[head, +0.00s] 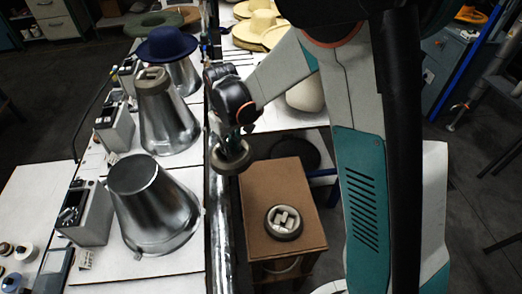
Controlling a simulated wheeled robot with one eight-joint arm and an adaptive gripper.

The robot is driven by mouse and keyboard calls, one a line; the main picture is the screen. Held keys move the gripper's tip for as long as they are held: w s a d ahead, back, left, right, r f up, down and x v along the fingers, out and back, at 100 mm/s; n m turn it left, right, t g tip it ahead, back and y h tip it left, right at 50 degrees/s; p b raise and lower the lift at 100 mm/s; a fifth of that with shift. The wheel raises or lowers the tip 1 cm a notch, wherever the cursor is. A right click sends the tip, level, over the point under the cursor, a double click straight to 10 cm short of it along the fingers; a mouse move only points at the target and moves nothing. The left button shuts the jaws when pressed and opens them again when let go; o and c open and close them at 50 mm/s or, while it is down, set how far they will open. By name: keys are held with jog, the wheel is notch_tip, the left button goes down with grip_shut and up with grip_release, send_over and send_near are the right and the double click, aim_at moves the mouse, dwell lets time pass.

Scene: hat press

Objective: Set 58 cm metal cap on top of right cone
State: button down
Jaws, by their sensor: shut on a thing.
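My gripper (230,134) hangs over the gap between the left bench and the brown wooden stand. It is shut on a grey round metal cap (233,160), which it holds in the air to the right of the cones. The front metal cone (158,218) on the bench has a bare, flat dark top. The cone behind it (167,121) has a cap (151,76) on its top. A cone farther back (184,78) wears a blue felt hat (167,44). No size mark is readable on the held cap, and its grip point is partly hidden by the fingers.
A second round cap (284,221) lies on the brown stand (258,182). Control boxes (83,213) stand left of the cones. Straw hats (262,27) lie at the back. My arm blocks the right middle.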

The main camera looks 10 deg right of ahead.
jog(key=s+a+r+n+p, duration=0.2)
jog(key=a+r+n+p, duration=0.15)
jog(key=a+r, duration=0.45)
jog(key=s+a+r+n+p, duration=0.2)
jog(key=a+r+p, duration=0.3)
jog(key=a, duration=0.6)
jog(key=s+a+r+n+p, duration=0.3)
jog(key=a+r+p, duration=0.1)
jog(key=a+r, duration=0.4)
jog(key=shift+w+a+f+b, duration=0.15)
jog(key=shift+f+b, duration=0.5)
jog(key=shift+f, duration=0.85)
jog(key=shift+w+a+f+b, duration=0.1)
jog(key=shift+f+b, duration=0.5)
jog(key=shift+f, duration=0.85)
jog(key=shift+w+a+f+b, duration=0.15)
jog(key=shift+f+b, duration=0.5)
jog(key=shift+f, duration=0.85)
jog(key=shift+s+f+b, duration=0.1)
jog(key=shift+f+b, duration=0.6)
jog(key=shift+f, duration=0.15)
jog(key=shift+f+b, duration=0.1)
jog(key=shift+b, duration=0.3)
jog(key=c, duration=1.5)
grip_release()
jog(key=shift+s+d, duration=0.1)
